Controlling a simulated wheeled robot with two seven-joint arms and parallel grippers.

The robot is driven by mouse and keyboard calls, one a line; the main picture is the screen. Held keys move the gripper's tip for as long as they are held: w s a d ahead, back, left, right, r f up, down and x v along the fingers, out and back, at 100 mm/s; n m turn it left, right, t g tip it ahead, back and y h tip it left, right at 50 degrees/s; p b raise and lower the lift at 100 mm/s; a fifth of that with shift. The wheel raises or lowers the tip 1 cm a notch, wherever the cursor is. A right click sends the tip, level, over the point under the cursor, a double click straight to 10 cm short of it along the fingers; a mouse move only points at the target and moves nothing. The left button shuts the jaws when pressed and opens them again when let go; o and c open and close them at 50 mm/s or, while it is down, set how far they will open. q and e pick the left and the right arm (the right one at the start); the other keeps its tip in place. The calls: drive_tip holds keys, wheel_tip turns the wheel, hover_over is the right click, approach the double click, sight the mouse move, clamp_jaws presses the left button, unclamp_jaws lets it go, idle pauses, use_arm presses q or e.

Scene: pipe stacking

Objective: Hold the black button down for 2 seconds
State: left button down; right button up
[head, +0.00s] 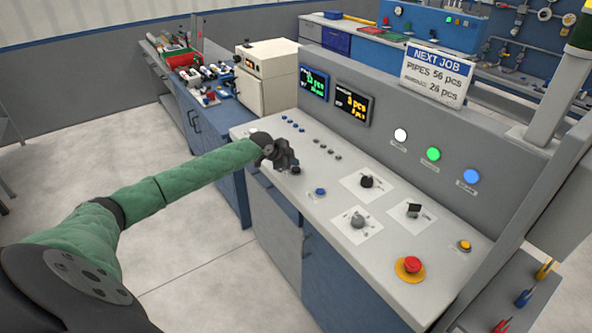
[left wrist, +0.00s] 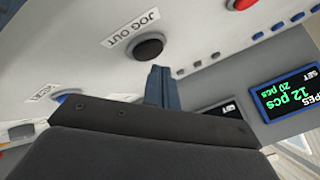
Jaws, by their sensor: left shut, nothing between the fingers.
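The black button (head: 296,170) sits on the light sloping console top (head: 325,168), close by my left gripper's tip. My left gripper (head: 284,157) is shut and empty. Its fingertips (left wrist: 160,72) show just beside the button, with a small gap between them in the picture. I cannot tell how high the tips are above the panel. My right gripper is not in view.
A blue button (head: 320,192) is close by on the panel. Dark knobs (head: 366,182), a red mushroom button (head: 412,264) and a yellow button (head: 464,245) lie further right. Displays (head: 353,101) and coloured lamps (head: 433,153) are on the raised back wall.

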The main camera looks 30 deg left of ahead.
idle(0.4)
use_arm(q)
drive_tip(key=shift+f, duration=0.15)
drive_tip(key=shift+f, duration=0.25)
idle(0.4)
